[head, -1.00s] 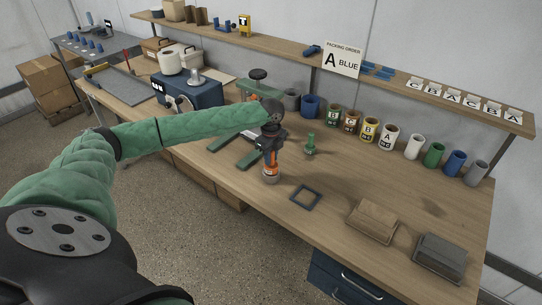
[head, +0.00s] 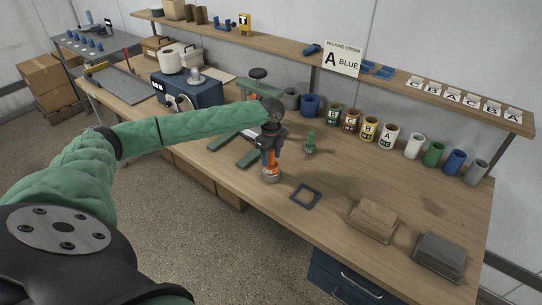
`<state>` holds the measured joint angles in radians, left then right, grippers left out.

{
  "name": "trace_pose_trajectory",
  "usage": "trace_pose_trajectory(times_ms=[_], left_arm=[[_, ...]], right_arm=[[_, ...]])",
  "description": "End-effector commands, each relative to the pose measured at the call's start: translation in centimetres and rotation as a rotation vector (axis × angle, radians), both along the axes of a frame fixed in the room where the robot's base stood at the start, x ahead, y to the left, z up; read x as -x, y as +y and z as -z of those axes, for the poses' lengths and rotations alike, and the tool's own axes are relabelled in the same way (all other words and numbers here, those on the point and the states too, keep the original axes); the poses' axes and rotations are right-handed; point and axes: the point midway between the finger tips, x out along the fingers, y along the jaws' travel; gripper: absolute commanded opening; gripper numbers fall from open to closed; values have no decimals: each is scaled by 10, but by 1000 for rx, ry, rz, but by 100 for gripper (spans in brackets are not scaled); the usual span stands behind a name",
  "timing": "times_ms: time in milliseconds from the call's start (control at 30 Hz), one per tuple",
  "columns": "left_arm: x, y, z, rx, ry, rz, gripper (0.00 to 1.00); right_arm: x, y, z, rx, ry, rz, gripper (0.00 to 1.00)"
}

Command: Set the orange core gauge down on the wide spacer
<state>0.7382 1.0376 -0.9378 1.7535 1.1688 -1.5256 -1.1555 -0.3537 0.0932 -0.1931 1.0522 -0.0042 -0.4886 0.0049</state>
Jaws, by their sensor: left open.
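The orange core gauge (head: 271,168) stands upright near the front edge of the bench, left of the dark square frame. A low grey round piece shows under it, which looks like the wide spacer (head: 271,179); the exact contact is too small to tell. My left gripper (head: 269,152) points down at the top of the gauge, with its jaws open around or just beside the upper part. The gripper hides the gauge's top.
A dark square frame (head: 305,195) lies right of the gauge. A small green piece (head: 310,143) stands behind it. A green-armed stand (head: 258,90) is behind my gripper. Several cups and labelled cans line the back. Tan (head: 373,219) and grey blocks (head: 440,256) lie at the right.

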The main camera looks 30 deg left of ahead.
Motion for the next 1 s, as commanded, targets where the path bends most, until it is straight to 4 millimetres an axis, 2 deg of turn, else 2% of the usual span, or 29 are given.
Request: trace_pose_trajectory(times_ms=[200,333,400,567,667,1000], left_arm=[[0,0,0,0,0,0,49],[0,0,-6,0,0,0,49],[0,0,-12,0,0,0,49],[-1,0,-28,0,-2,1,49],[-1,0,-37,0,-1,1,49],[0,0,-72,0,0,0,49]], right_arm=[[24,-4,14,4,22,-1,36],[29,-6,25,7,31,0,36],[20,-5,24,5,25,1,36],[-21,5,8,-4,-16,1,36],[-17,12,1,-9,0,3,36],[-28,20,-20,-13,19,10,36]])
